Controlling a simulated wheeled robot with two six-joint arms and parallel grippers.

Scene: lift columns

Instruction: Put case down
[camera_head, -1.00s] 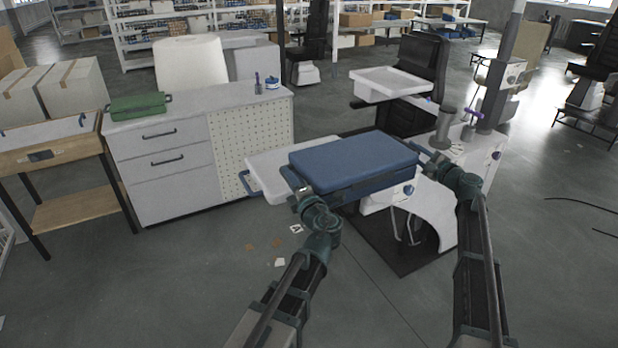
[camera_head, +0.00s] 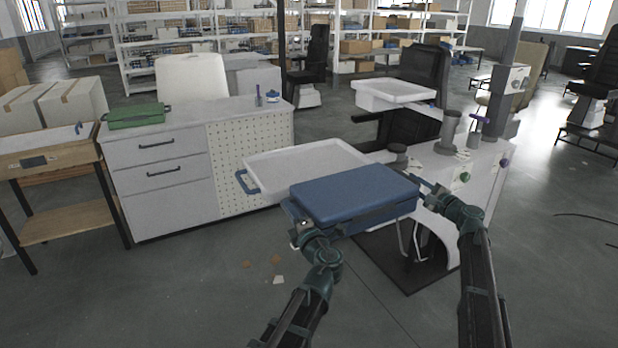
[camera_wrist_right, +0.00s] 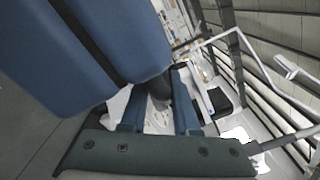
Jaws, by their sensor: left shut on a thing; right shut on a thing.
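The blue case (camera_head: 354,194) is closed and roughly level, held in the air between my two grippers in the head view. My left gripper (camera_head: 297,222) is shut on its left end. My right gripper (camera_head: 424,186) is shut on its right end. In the right wrist view the case (camera_wrist_right: 115,45) fills the upper left, and my right gripper's fingers (camera_wrist_right: 155,100) close by its end. The exact grip is partly hidden. A white tray (camera_head: 300,160) with blue handles lies just behind the case, partly covered by it.
A white workstation (camera_head: 470,185) with posts and knobs stands right of the case. A second white tray (camera_head: 393,91) is raised behind. A cabinet (camera_head: 160,195) with a green case (camera_head: 136,115) stands left, beside a wooden table (camera_head: 60,216). The front floor is open.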

